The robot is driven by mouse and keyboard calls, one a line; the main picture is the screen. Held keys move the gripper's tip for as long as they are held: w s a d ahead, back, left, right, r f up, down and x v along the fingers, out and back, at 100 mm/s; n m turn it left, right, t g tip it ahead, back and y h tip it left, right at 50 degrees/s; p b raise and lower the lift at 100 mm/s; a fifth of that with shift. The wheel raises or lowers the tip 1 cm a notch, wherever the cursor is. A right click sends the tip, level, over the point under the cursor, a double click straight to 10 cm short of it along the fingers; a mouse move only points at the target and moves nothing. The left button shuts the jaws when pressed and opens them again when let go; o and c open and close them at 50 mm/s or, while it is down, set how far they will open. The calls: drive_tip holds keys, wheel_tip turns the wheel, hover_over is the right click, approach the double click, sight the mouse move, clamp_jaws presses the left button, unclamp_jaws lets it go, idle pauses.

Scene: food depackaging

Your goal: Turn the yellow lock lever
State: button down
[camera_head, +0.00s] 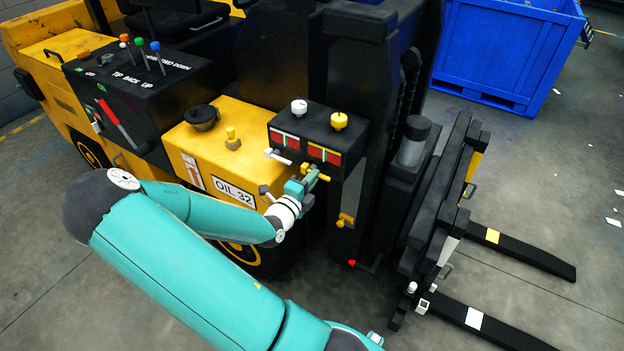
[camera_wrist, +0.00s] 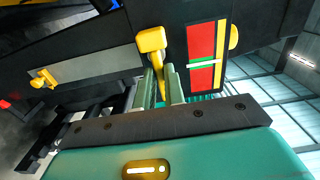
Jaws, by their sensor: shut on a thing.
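The yellow lock lever (camera_head: 316,173) sticks out low on the front of a black control box (camera_head: 345,143), below a yellow knob (camera_head: 339,121). In the wrist view, the lever's rounded yellow head (camera_wrist: 151,39) lies against the black box, and its narrow shank runs between my fingers. My gripper (camera_head: 310,180) is at the lever. In the wrist view, my gripper (camera_wrist: 163,84) is shut on the shank, with one finger on each side.
A white lever (camera_head: 277,156) and a white knob (camera_head: 299,107) are to the left on the same box. A second yellow lever (camera_head: 346,219) sits lower on a black upright. The yellow OIL 32 housing (camera_head: 205,160) stands close to my arm. Floor is clear at lower left.

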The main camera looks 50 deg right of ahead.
drive_tip(key=shift+a, duration=0.1)
drive_tip(key=c, duration=1.5)
unclamp_jaws()
drive_tip(key=a, duration=0.4)
drive_tip(key=s+a, duration=0.1)
drive_tip(key=a, duration=0.8)
drive_tip(key=shift+s+a, duration=0.15)
drive_tip(key=shift+a, duration=0.2)
